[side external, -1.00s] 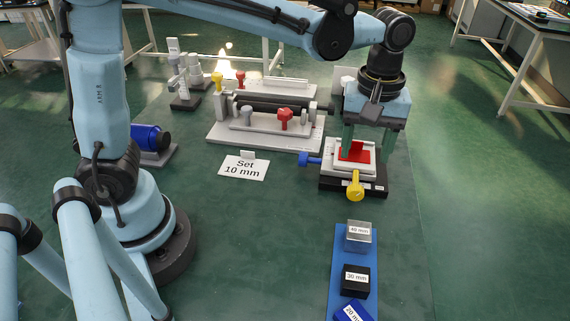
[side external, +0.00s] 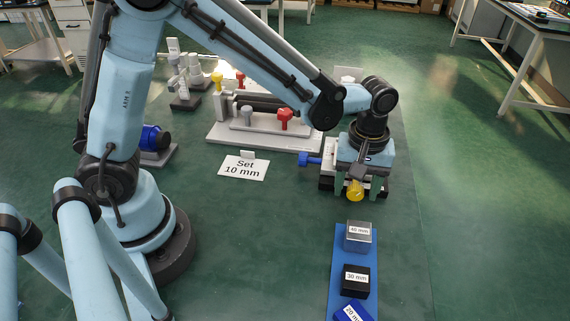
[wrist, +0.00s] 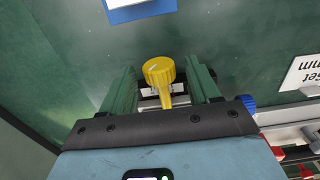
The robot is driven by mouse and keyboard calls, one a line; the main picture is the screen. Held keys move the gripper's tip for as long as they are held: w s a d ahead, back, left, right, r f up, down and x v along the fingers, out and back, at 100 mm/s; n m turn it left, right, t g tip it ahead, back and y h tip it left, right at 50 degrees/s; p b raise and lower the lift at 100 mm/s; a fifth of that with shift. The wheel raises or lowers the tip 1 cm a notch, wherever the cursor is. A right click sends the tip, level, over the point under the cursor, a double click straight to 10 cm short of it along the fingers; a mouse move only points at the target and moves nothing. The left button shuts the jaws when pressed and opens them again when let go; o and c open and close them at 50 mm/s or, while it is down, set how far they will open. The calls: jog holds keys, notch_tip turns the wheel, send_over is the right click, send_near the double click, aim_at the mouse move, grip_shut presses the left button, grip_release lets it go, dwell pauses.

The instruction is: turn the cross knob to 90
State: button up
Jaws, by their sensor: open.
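The yellow knob (side external: 355,190) sticks out of the front of a small two-axis stage (side external: 327,183). It also shows in the wrist view (wrist: 158,71), with a pale mark on its round head. A blue knob (side external: 309,159) sticks out of the stage's left side, and it is partly visible in the wrist view (wrist: 248,103). Which knob is the cross knob is not labelled. My gripper (side external: 361,191) is open, over the stage. In the wrist view its two green fingers (wrist: 161,80) stand on either side of the yellow knob, with gaps. My gripper hides most of the stage top.
A blue strip (side external: 340,256) with labelled blocks lies in front of the stage. A "Set 10 mm" card (side external: 243,169) stands to the left. A grey fixture with a red knob (side external: 285,119) is behind left. Green floor is clear to the right.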

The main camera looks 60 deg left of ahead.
jog(key=shift+c, duration=0.4)
jog(key=c, duration=1)
jog(key=shift+o, duration=0.2)
jog(key=shift+w+d+g+y, duration=0.15)
jog(key=shift+d+g+y, duration=0.05)
jog(key=shift+g+y, duration=0.4)
jog(key=shift+w+g+y, duration=0.1)
jog(key=shift+g+y, duration=1)
jog(key=o, duration=1)
jog(key=shift+d, duration=0.1)
jog(key=shift+o, duration=0.2)
jog(key=v, duration=1.2)
